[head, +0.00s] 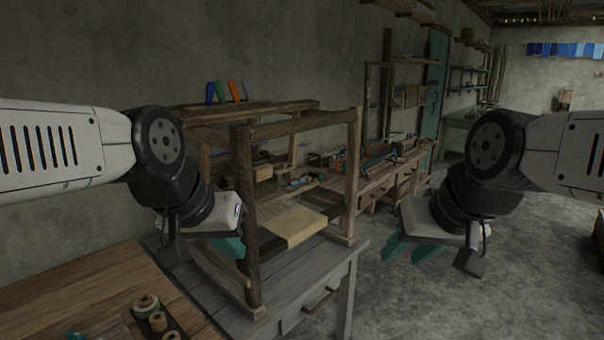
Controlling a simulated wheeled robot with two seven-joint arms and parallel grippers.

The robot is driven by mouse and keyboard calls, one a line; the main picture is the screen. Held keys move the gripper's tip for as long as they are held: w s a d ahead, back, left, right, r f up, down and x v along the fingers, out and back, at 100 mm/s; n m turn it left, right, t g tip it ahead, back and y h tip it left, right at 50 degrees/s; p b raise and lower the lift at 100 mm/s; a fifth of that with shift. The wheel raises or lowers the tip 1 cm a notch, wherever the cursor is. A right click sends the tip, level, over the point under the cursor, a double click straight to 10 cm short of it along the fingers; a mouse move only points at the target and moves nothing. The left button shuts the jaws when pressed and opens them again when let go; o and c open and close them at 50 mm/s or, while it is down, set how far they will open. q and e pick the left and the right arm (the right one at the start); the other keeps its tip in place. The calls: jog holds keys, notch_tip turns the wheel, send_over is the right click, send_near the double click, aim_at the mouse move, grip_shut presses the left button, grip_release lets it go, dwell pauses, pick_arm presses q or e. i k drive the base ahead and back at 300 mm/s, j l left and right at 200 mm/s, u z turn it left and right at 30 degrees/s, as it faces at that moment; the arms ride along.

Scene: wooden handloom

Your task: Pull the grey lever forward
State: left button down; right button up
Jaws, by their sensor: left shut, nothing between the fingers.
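The wooden handloom (352,170) stands on a grey table (285,300) in the middle of the head view. I cannot clearly make out a grey lever; my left gripper and the loom posts hide part of the loom's left side. My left gripper (232,246), with teal fingers, is shut and empty at the loom's near left post; I cannot tell if it touches the post. My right gripper (415,252) is open and empty, to the right of the loom and apart from it.
A brown wooden table (70,295) with thread spools (150,310) is at the lower left. A dark handle (320,302) shows on the grey table's front. A workbench (385,185) stands behind the loom.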

aim_at(244, 84)
jog(key=i+l+z, duration=0.35)
jog(key=l, duration=0.25)
jog(key=i+l+z, duration=0.35)
jog(key=i+l, duration=0.15)
jog(key=i+l+z, duration=0.35)
jog(key=i, duration=0.3)
jog(key=i+l, duration=0.1)
jog(key=i, duration=1)
jog(key=i+l+u, duration=0.1)
jog(key=i, duration=0.45)
jog(key=i+j+u, duration=0.1)
jog(key=i+u, duration=0.15)
jog(key=u, duration=0.2)
jog(key=i+u, duration=0.6)
jog(key=u, duration=0.25)
jog(key=i+l+u, duration=0.2)
jog(key=u, duration=0.2)
jog(key=i+u, duration=0.35)
jog(key=i+l+u, duration=0.1)
jog(key=i+u, duration=0.3)
jog(key=k, duration=0.1)
